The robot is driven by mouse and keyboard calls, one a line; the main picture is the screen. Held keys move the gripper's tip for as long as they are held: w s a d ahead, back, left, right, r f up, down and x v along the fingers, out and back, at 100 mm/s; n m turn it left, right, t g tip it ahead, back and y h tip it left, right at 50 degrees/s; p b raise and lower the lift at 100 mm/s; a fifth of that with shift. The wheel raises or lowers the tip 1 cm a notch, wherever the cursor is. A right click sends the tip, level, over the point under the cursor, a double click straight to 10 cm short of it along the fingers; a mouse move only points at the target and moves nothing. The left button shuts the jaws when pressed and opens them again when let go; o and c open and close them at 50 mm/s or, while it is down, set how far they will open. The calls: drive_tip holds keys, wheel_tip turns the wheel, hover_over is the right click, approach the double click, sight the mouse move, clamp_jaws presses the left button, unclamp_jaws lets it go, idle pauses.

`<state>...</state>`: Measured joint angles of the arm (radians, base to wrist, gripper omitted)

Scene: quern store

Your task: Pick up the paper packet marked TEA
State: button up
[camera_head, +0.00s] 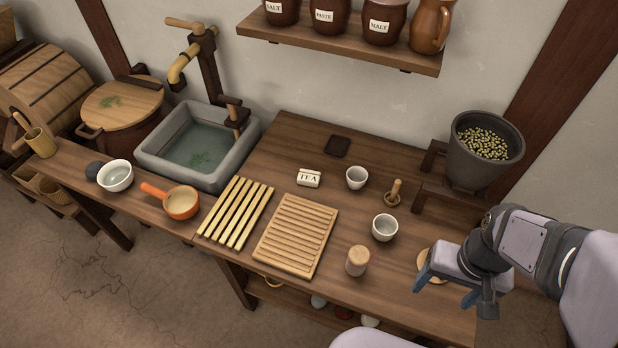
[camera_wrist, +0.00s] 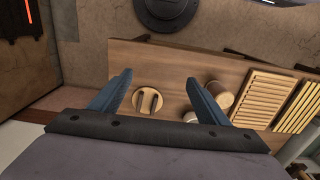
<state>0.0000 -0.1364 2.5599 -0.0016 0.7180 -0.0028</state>
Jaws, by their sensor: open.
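The paper packet marked TEA (camera_head: 309,178) is small and cream with dark letters. In the head view it lies on the wooden table, behind the slatted wooden tray and left of a white cup. I cannot make it out in the wrist view. My gripper (camera_head: 446,286) is at the right front of the table, well to the right of the packet. In the wrist view my gripper (camera_wrist: 166,97) has its two blue fingers spread, with nothing held between them. A round wooden disc (camera_wrist: 148,101) with two dark bars shows beyond the fingers.
Two white cups (camera_head: 357,178) (camera_head: 385,228), a small wooden scoop (camera_head: 393,192) and a lidded wooden jar (camera_head: 357,261) stand between my gripper and the packet. The slatted tray (camera_head: 323,212) is in front of the packet. A dark coaster (camera_head: 337,146) lies behind it. A shelf (camera_head: 340,45) hangs above.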

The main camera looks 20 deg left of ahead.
drive_tip(key=shift+o, duration=0.9)
